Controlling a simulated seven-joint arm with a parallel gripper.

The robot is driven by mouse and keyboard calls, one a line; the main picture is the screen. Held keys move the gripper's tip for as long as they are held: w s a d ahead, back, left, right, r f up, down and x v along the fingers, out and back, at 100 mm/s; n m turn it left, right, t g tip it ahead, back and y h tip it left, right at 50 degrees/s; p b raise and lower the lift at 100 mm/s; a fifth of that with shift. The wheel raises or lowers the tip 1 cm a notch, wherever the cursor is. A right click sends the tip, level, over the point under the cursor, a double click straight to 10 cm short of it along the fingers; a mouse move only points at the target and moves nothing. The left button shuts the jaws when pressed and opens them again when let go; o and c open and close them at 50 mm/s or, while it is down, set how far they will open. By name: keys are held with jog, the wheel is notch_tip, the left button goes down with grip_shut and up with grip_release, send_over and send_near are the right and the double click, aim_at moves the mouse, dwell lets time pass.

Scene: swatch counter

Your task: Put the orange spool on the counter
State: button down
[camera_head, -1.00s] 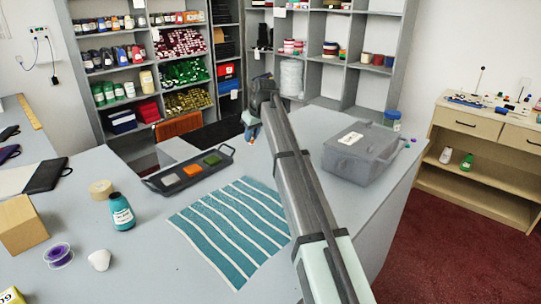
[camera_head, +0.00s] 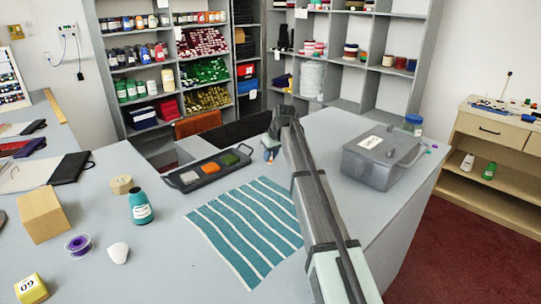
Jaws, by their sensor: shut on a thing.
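My gripper (camera_head: 270,149) is at the far end of my outstretched arm, small and partly hidden by the wrist. A small orange patch at its tips, which looks like the orange spool (camera_head: 269,157), shows between them, and the gripper is shut on it. The spool is low over the grey counter (camera_head: 160,255), near its far edge, between the swatch tray and the grey lidded box. I cannot tell whether it touches the counter.
The dark tray (camera_head: 180,184) with coloured swatches is just left of my gripper. A striped teal cloth (camera_head: 245,225) lies in front. The grey box (camera_head: 375,165) stands right. A teal bottle (camera_head: 141,208), tape roll (camera_head: 121,184) and purple spool (camera_head: 78,244) stand left.

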jog(key=shift+f, duration=0.15)
jog(key=c, duration=1)
grip_release()
jog(key=shift+c, duration=0.2)
jog(key=v, duration=1.2)
